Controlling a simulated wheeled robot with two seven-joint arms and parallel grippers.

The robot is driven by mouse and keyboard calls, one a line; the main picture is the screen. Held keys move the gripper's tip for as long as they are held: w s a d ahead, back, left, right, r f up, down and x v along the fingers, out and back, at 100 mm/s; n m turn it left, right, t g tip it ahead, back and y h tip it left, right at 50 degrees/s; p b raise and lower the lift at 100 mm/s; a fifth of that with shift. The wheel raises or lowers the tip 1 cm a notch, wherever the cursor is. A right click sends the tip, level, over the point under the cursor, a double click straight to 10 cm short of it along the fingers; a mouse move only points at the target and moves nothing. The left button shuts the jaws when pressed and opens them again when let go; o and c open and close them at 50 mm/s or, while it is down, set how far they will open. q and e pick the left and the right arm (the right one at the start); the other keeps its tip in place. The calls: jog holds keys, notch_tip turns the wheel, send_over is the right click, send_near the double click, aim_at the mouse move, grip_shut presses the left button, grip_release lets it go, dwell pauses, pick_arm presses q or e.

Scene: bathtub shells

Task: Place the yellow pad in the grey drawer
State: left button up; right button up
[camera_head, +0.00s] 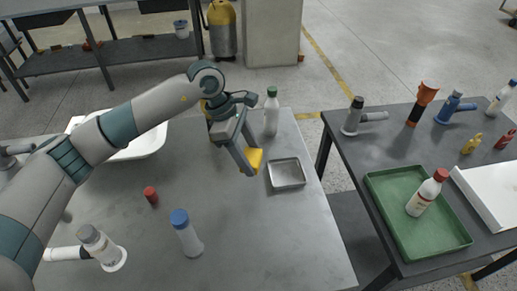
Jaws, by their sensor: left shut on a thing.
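The yellow pad (255,159) is held at the fingertips of my left gripper (249,163), which is shut on it. The gripper comes in from the left and is angled down over the table. The grey drawer (287,173), a small shallow open metal tray, lies on the table just right of the pad and looks empty. The pad is beside the drawer's left edge in the picture; its exact height above the table is hard to tell. My right gripper is not in view.
On the same table (262,232) stand a green-capped bottle (271,112), a blue-capped bottle (187,234), a red cap (151,195) and a white tray (142,146). A second table at right holds a green tray (455,243) with a red-capped bottle (424,196). A gap separates the tables.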

pick_arm(q)
jog(key=s+a+r+m+g+y, duration=0.2)
jog(key=s+a+m+g+y, duration=0.1)
jog(key=s+a+m, duration=1)
jog(key=a+m+y, duration=0.1)
jog(key=a+m, duration=0.2)
jog(key=shift+s+r+g+y, duration=0.25)
jog(key=shift+r+g+y, duration=0.05)
jog(key=shift+r+g, duration=0.1)
jog(key=shift+a, duration=0.1)
